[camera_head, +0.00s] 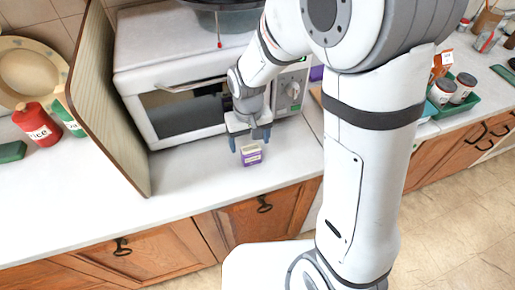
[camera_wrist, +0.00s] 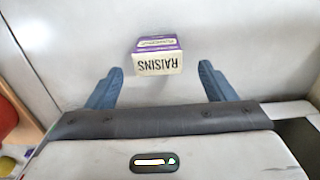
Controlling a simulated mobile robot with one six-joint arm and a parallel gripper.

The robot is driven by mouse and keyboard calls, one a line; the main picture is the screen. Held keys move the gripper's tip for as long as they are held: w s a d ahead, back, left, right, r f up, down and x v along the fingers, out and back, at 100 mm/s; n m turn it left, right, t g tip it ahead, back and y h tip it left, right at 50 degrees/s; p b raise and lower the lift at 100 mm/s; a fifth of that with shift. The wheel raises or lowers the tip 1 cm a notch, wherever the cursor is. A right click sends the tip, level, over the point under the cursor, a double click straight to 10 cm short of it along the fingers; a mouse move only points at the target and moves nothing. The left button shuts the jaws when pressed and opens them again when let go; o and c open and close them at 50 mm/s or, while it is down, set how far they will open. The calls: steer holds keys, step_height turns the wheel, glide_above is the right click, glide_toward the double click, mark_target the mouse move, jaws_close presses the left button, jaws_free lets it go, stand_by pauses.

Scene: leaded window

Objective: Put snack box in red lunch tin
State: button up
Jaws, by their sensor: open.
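The snack box (camera_head: 251,156) is a small purple and cream box on the white counter in front of the microwave. In the wrist view the box (camera_wrist: 158,60) shows "RAISINS" on its cream face and lies between the lines of my two blue fingers, just ahead of them. My gripper (camera_head: 250,143) is open and points down over the box, with a gap on both sides of it. In the wrist view my gripper (camera_wrist: 160,76) holds nothing. I cannot make out a red lunch tin in either view.
A white microwave (camera_head: 180,115) stands right behind the box. A tall ribbed panel (camera_head: 100,95) stands to its left. Further left are a red bottle (camera_head: 37,124) and a plate (camera_head: 28,72). A green tray (camera_head: 458,106) with jars is at the right. The counter front is clear.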

mark_target(251, 147)
steer(key=shift+w+d+f+p, duration=0.1)
steer(key=shift+f+p, duration=0.25)
steer(key=shift+f, duration=1.05)
steer(key=shift+d+f+p, duration=0.1)
steer(key=shift+f+p, duration=0.25)
steer(key=shift+f, duration=1)
steer(key=c, duration=1.1)
